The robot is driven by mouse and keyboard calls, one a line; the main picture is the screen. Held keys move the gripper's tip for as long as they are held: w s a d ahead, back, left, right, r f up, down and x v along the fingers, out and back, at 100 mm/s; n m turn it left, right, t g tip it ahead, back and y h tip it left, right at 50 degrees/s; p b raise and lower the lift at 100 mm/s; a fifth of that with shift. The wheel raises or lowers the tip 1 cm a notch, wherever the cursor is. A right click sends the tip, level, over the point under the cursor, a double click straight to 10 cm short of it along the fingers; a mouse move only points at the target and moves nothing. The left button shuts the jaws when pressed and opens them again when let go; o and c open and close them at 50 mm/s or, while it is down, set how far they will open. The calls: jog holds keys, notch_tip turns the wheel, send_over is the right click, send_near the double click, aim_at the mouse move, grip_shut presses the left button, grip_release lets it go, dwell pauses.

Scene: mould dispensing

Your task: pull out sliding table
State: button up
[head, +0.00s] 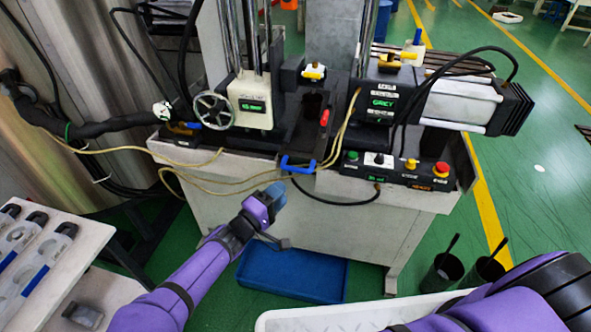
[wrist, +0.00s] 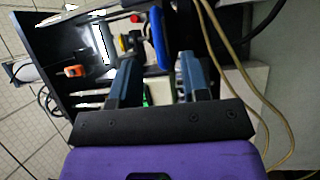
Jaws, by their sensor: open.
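The sliding table (head: 303,142) is a dark slide in the middle of the machine in the head view. A blue handle (head: 298,166) is on its front edge. My gripper (head: 276,192) is in front of the machine, below and slightly left of the handle. In the wrist view my gripper (wrist: 158,77) is open, its two fingers apart with nothing held. The blue handle (wrist: 158,38) appears beyond the fingertips, between them in the picture. I cannot tell exactly how far the fingers are from it.
Thin yellow cables (head: 235,177) hang across the machine's front, left of the handle; they run past the right finger in the wrist view. A button panel (head: 395,170) is to the right. A blue bin (head: 292,275) lies below. A white tray (head: 340,317) is at the bottom.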

aim_at(296, 168)
jog(key=shift+n+t+y, duration=0.3)
jog(key=shift+n+t, duration=0.1)
jog(key=shift+t, duration=0.5)
jog(key=x, duration=0.6)
jog(key=a+x, duration=0.1)
jog(key=x, duration=0.2)
jog(key=shift+w+d, duration=0.15)
jog(key=shift+w, duration=0.35)
jog(key=shift+c, duration=0.4)
grip_shut()
